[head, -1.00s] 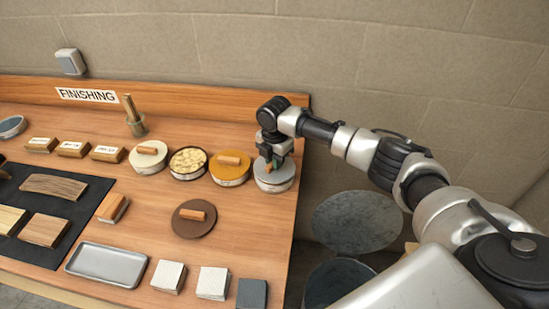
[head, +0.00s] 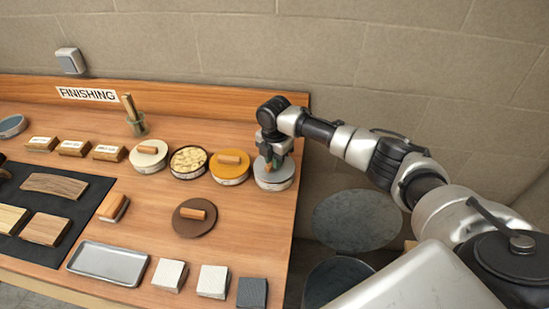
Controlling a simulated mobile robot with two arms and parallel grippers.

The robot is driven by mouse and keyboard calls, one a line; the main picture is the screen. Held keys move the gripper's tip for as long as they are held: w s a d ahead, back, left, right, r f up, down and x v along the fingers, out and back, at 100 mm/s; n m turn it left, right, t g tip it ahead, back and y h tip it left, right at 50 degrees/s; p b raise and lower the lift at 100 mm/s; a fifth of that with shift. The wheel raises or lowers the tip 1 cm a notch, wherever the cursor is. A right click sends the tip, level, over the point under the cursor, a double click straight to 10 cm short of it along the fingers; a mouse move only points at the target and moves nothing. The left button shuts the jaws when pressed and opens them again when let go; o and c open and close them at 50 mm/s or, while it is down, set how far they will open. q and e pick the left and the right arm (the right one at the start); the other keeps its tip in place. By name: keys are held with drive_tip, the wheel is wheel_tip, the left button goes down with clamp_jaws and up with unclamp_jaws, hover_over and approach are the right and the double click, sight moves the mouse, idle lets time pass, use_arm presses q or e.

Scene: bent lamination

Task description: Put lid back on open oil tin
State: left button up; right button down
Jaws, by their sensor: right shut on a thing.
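The open tin (head: 189,163) stands in the row of tins toward the back, its pale yellowish contents showing inside a dark rim. A round brown lid (head: 190,228) with a wooden bar handle lies flat on the bench in front of the row. My right gripper (head: 274,164) is at the grey-lidded tin (head: 273,183) at the right end of the row. It points down and is shut on that lid's handle, which is mostly hidden by the fingers. The grey lid appears to sit on its tin. My left gripper is out of view.
A cream-lidded tin (head: 148,163) and a yellow-lidded tin (head: 230,177) flank the open tin. A metal tray (head: 108,263), pale blocks (head: 212,281) and a dark mat (head: 80,219) with wood pieces lie nearer. The bench ends just right of the grey-lidded tin.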

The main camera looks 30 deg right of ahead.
drive_tip(key=c, duration=0.5)
unclamp_jaws()
drive_tip(key=shift+r+p, duration=3.4)
drive_tip(key=shift+r, duration=0.1)
clamp_jaws()
drive_tip(key=shift+f, duration=0.25)
